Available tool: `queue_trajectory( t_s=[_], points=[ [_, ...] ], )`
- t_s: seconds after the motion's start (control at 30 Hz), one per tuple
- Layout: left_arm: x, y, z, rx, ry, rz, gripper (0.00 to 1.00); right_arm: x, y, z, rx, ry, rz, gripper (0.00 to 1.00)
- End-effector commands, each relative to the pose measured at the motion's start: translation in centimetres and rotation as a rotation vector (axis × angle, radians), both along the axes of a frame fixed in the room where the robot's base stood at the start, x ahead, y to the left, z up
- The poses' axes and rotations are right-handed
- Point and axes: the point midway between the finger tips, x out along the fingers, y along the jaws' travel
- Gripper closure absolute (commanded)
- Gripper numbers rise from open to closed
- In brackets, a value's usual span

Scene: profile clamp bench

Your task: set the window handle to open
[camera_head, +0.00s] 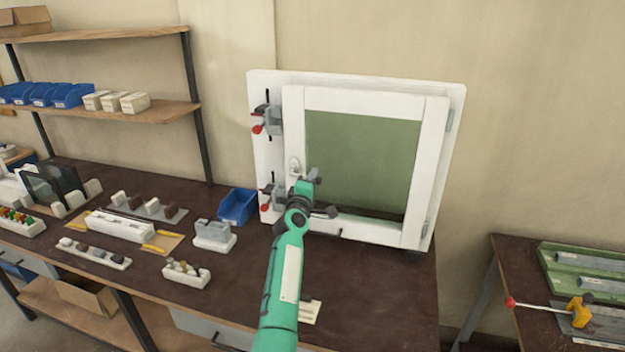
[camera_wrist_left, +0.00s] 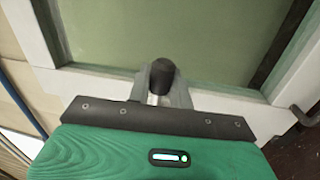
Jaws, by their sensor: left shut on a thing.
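The window (camera_head: 362,95) is a white frame with a greenish pane, standing upright at the back of the bench. The window handle (camera_head: 294,165) is on the left upright of the sash; its pale base shows just above my gripper, and the rest is hidden behind the gripper. My left gripper (camera_head: 309,180) is at the handle. In the left wrist view, its grey fingers (camera_wrist_left: 162,92) are shut on a dark rounded piece, the handle's grip (camera_wrist_left: 162,73), in front of the pane. The handle's exact angle is hard to tell. My right gripper is out of view.
Two clamps with red tips, an upper one (camera_head: 268,120) and a lower one (camera_head: 270,197), sit on the frame's left side. A blue bin (camera_head: 238,206) and a grey-white block (camera_head: 214,234) stand left of the window. Several small holders cover the bench's left part.

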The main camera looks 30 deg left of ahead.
Motion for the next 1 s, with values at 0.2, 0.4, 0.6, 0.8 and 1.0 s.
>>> queue_trajectory(
  t_s=[0.2, 0.4, 0.6, 0.8, 1.0],
  points=[
    [0.0, 0.0, 0.7, -0.066, -0.018, 0.001, 1.0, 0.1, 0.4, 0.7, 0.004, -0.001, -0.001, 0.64],
    [0.0, 0.0, 0.7, -0.086, -0.022, 0.001, 1.0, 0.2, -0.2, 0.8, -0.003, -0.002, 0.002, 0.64],
    [0.0, 0.0, 0.7, -0.087, -0.022, 0.001, 1.0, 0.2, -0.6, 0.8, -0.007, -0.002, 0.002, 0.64],
    [0.0, 0.0, 0.7, -0.086, -0.022, 0.001, 0.67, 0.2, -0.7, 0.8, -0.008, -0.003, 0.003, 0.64],
    [0.0, 0.0, 0.6, -0.086, -0.021, 0.001, 0.59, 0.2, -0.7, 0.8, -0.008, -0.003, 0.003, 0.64]
  ],
)
